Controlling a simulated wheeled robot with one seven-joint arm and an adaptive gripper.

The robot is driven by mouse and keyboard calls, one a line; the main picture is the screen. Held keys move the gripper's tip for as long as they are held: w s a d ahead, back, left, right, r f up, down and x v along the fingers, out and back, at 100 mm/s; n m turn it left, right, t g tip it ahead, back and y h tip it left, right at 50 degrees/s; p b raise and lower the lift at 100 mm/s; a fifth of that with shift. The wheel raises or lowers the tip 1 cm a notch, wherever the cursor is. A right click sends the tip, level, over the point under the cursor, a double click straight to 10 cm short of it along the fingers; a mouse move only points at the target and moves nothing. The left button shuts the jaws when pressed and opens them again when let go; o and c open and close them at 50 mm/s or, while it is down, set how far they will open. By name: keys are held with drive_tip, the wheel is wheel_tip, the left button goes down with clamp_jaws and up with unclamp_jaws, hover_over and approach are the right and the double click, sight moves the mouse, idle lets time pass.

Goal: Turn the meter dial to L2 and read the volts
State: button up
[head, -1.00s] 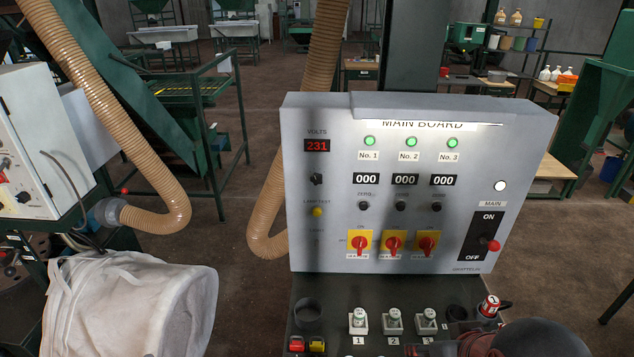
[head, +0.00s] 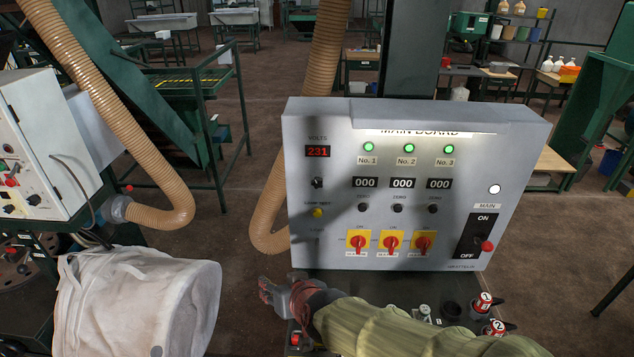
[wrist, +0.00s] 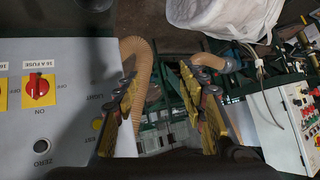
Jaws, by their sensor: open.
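The main board (head: 470,140) is a grey panel facing me. Its red VOLTS display (head: 318,151) at upper left reads 231. The meter dial (head: 317,183) is a small black knob below the display; its marks are too small to read. My gripper (head: 268,291) is in front of the panel's lower left corner, below the dial and apart from it. In the wrist view my gripper's two yellow and dark fingers (wrist: 160,100) are spread with nothing between them. The panel (wrist: 62,60) is left of them there; I cannot make out the dial in that view.
A yellow lamp-test button (head: 318,212) is under the dial. Red-and-yellow rotary switches (head: 390,243) line the panel's lower part, with a red-knobbed main switch (head: 487,246) at right. A tan hose (head: 268,215) hangs left of the panel, and a white bulk bag (head: 140,300) is at lower left.

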drive_tip(key=w+r+m+t+h, duration=0.1)
drive_tip(key=w+r+t, duration=0.2)
drive_tip(key=w, duration=0.3)
drive_tip(key=m+t+h, duration=0.2)
drive_tip(key=t+h, duration=0.3)
drive_tip(key=t, duration=0.1)
approach(317, 183)
drive_tip(key=w, duration=0.8)
drive_tip(key=shift+w+d+f, duration=0.15)
drive_tip(key=shift+w+d, duration=0.05)
drive_tip(key=shift+w, duration=0.1)
drive_tip(key=shift+c, duration=0.7)
clamp_jaws()
